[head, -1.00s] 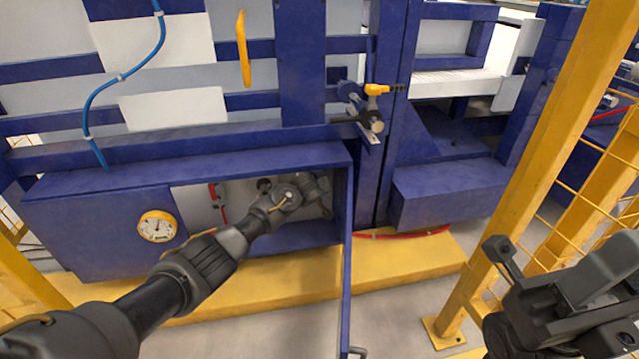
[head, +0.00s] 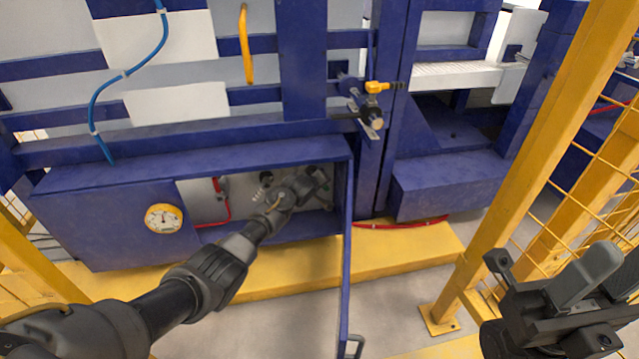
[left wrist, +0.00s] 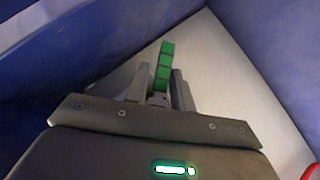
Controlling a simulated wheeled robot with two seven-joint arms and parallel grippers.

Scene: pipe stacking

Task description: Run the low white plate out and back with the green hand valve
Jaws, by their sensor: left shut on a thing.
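My left arm reaches from the left into the open lower blue cabinet in the head view. My left gripper (head: 293,188) is inside it at the right end, partly dark. In the left wrist view its fingers are shut around the green hand valve (left wrist: 164,66), a narrow green upright bar. In the head view the valve is hidden by the gripper. A low white plate (head: 455,76) lies flat in the blue frame at upper right. Another white panel (head: 178,110) hangs at left. My right gripper (head: 575,290) is at lower right, away from the valve; its fingertips are unclear.
The open blue cabinet door (head: 347,270) stands edge-on right of my left arm. A round yellow-rimmed gauge (head: 164,218) is on the cabinet front. A yellow post (head: 535,150) and mesh fence stand at right. A yellow-handled valve (head: 376,87) juts above the cabinet.

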